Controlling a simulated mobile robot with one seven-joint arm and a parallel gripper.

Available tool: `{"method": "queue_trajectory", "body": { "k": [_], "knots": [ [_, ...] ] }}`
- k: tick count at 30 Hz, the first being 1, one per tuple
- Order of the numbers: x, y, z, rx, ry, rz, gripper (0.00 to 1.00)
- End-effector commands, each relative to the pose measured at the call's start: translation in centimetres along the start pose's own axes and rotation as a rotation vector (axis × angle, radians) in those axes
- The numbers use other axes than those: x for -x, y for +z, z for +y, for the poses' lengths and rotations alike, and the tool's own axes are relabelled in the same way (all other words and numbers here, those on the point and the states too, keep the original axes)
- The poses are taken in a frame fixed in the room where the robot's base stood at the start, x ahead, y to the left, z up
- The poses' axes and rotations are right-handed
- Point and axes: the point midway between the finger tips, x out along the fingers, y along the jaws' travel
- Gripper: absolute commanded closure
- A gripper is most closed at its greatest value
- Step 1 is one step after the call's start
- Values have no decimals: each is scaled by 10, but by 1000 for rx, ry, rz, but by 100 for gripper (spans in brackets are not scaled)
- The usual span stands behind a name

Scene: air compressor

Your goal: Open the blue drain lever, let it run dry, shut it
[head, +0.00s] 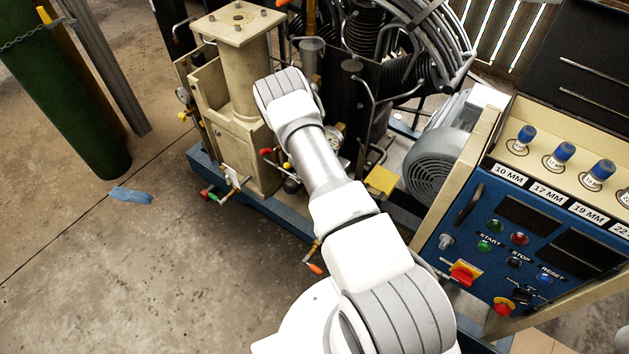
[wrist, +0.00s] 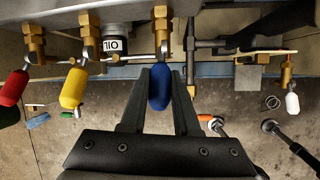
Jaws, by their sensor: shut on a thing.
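The blue drain lever (wrist: 159,88) shows in the middle of the wrist view, hanging down from a brass valve (wrist: 161,35). My gripper (wrist: 160,80) has its two dark fingers on either side of the blue handle and is shut on it. In the head view my white arm reaches over the compressor and hides the blue lever and the gripper. I cannot see whether anything runs from the drain.
Left of the blue lever hang a yellow lever (wrist: 74,87) and a red lever (wrist: 14,87). A white lever (wrist: 292,103) hangs at right. The control panel (head: 520,235) stands right of my arm. A blue rag (head: 131,194) lies on the open floor at left.

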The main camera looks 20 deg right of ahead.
Motion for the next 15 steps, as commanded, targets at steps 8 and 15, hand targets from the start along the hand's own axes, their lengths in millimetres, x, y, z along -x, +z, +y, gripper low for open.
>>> {"method": "queue_trajectory", "body": {
  "k": [8,15],
  "knots": [
    [1,1,1,-5,-5,34,100],
    [2,2,1,-5,-4,34,100]
  ]
}}
